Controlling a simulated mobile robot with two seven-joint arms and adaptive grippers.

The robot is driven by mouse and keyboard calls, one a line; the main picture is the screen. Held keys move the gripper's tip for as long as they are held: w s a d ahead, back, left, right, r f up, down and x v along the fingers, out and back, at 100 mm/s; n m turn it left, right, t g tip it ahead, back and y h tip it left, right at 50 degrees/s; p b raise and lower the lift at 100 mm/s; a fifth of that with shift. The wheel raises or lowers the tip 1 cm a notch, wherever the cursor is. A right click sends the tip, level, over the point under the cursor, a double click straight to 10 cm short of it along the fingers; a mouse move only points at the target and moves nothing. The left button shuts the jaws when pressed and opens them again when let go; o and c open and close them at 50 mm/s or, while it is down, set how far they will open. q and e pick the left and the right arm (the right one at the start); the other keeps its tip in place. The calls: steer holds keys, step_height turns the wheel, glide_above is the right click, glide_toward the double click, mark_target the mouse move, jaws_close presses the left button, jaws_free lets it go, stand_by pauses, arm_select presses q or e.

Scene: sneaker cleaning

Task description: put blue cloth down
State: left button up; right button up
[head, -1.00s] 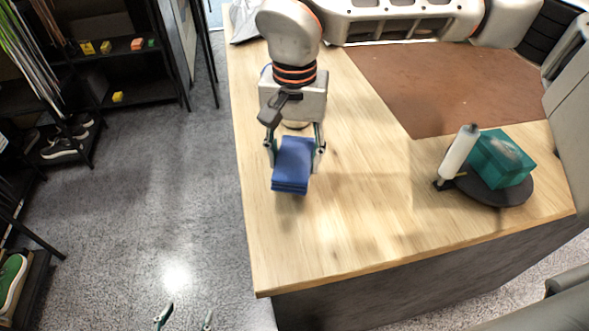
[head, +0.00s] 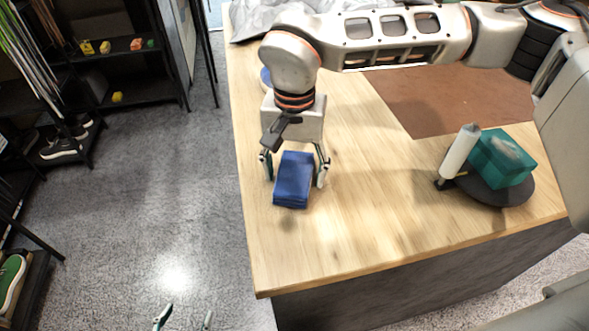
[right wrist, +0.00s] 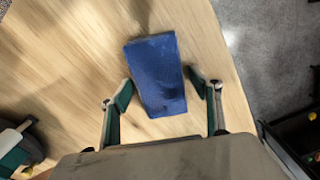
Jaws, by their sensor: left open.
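The folded blue cloth (head: 294,180) appears to lie flat on the wooden table near its left edge. It also shows in the right wrist view (right wrist: 156,75). My right gripper (head: 295,177) is around the cloth, one finger on each side, with narrow gaps between fingers and cloth. In the right wrist view the right gripper's fingers (right wrist: 160,79) stand apart on either side of the cloth. My left gripper (head: 186,318) is open and empty at the bottom edge of the head view, over the floor, left of the table.
The wooden table (head: 350,225) is clear in front and right of the cloth. A brown mat (head: 440,100) lies behind. A dark round stand (head: 500,190) carries a teal box (head: 500,158), with a white cylinder (head: 459,150) beside it. Shelves with shoes stand left.

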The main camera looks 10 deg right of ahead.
mark_target(294, 172)
steer(key=shift+r, duration=0.1)
step_height(294, 172, up, 12)
steer(key=shift+p, duration=0.4)
stand_by(0.6)
